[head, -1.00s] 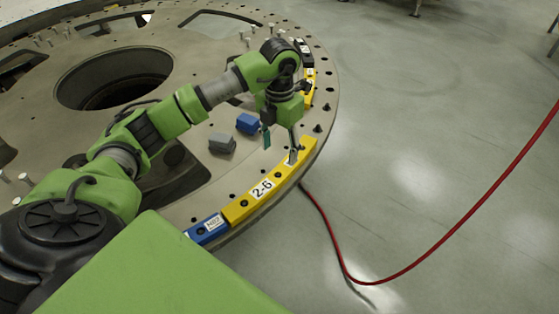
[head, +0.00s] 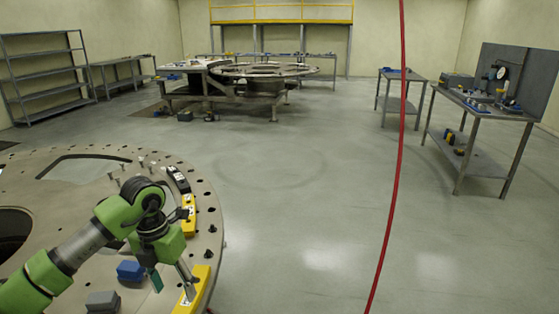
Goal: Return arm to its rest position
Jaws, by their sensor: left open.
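My left arm reaches in from the lower left over the round turret plate (head: 208,230). Its green gripper (head: 172,284) points down at the plate's right rim. The two fingers are apart with nothing visible between them. The right fingertip overlaps the yellow block (head: 203,279) in the picture; I cannot tell whether it touches. A blue block (head: 130,271) and a grey block (head: 103,301) lie on the plate to the left of the fingers. My right gripper is not in view.
A second yellow block (head: 189,222) and a black block (head: 178,179) sit farther along the rim. A red cable (head: 393,200) hangs at the right. Open floor (head: 290,200) lies right of the plate. A workbench (head: 480,109) and a far turret stand (head: 272,88) are beyond.

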